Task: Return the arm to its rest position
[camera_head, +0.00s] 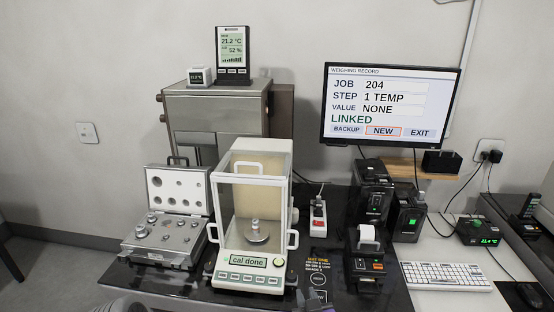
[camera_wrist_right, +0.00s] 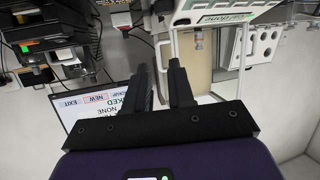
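My right gripper (camera_wrist_right: 158,72) shows in the right wrist view as two black fingers standing apart with nothing between them. In the head view only a sliver of my right arm shows at the bottom edge, below the balance. My left gripper is not in sight; a grey rounded part at the bottom left of the head view is probably my left arm. The balance (camera_head: 252,181) stands on the dark table with a metal weight on its pan (camera_head: 256,238). Its display (camera_head: 248,261) reads "cal done".
An open weight case (camera_head: 160,254) is left of the balance. A small printer (camera_head: 368,266) and black devices stand to its right, with a keyboard (camera_head: 445,276) beyond. A monitor (camera_head: 391,107) reads "LINKED". A climate display (camera_head: 233,54) sits on the grey cabinet (camera_head: 214,112) behind.

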